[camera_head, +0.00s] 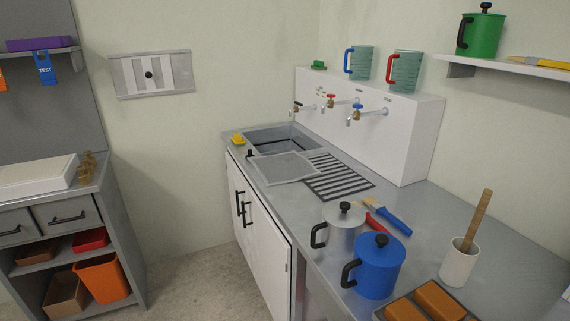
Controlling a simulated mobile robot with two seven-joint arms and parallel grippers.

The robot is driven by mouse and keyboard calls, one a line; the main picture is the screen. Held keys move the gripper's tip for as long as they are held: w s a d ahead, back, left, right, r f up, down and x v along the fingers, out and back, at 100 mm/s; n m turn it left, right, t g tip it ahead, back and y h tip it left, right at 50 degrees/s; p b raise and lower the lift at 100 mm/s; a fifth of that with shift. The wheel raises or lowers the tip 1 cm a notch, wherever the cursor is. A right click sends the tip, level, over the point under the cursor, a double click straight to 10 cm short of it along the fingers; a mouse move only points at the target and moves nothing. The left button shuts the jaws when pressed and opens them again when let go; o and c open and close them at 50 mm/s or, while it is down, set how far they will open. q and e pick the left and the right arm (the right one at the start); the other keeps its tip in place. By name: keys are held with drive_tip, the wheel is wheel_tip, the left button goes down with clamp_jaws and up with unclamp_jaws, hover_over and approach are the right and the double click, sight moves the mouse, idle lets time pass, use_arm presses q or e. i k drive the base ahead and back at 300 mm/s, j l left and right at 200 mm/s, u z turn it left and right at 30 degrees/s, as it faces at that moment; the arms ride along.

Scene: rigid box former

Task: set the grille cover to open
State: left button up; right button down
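A grey framed wall grille (186,73) hangs on the back wall, left of the sink. Its cover is a panel with light upright slats (130,77) and a round black knob (149,75) near the middle. The slats alternate with greyer strips; I cannot tell whether these are open slots or closed ones. Nothing touches the grille or stands in front of it. Neither of my grippers shows in the head view.
The sink (282,142) is partly covered by a grey board (283,167) beside a striped drainer (338,178). A silver pot (342,232) and a blue pot (376,270) crowd the counter. Open floor (205,275) lies between the left cabinet (122,235) and the sink unit.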

sight(126, 62)
drive_tip(key=i+j, duration=0.35)
drive_tip(key=i, duration=0.2)
drive_tip(key=i+j+z, duration=0.15)
drive_tip(key=i+j, duration=0.2)
drive_tip(key=i, duration=0.2)
